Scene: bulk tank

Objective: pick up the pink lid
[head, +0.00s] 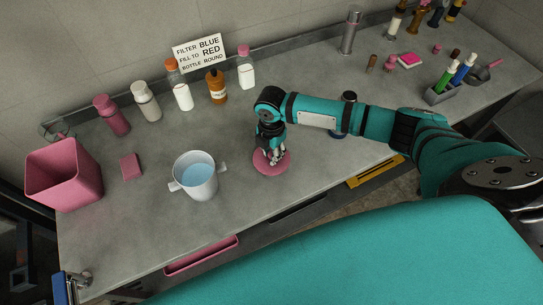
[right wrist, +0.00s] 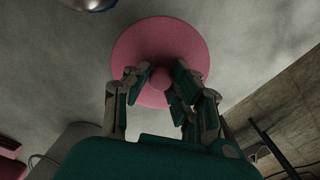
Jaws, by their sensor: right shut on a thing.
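The pink lid (head: 262,165) is a flat round disc at the middle of the grey bench, to the right of the white pot (head: 199,183) that holds blue liquid. My right gripper (head: 275,156) comes down on the lid from above. In the right wrist view the lid (right wrist: 160,35) fills the upper middle, and its round knob sits between the fingers of my right gripper (right wrist: 162,76), which is shut on it. The lid looks level; I cannot tell whether it touches the bench. My left gripper is not in view.
A pink bin (head: 65,175) and a pink block (head: 131,166) stand at the left. Several bottles line the back near a sign (head: 200,52). A pen holder (head: 441,94) is at the right. The bench between pot and lid is clear.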

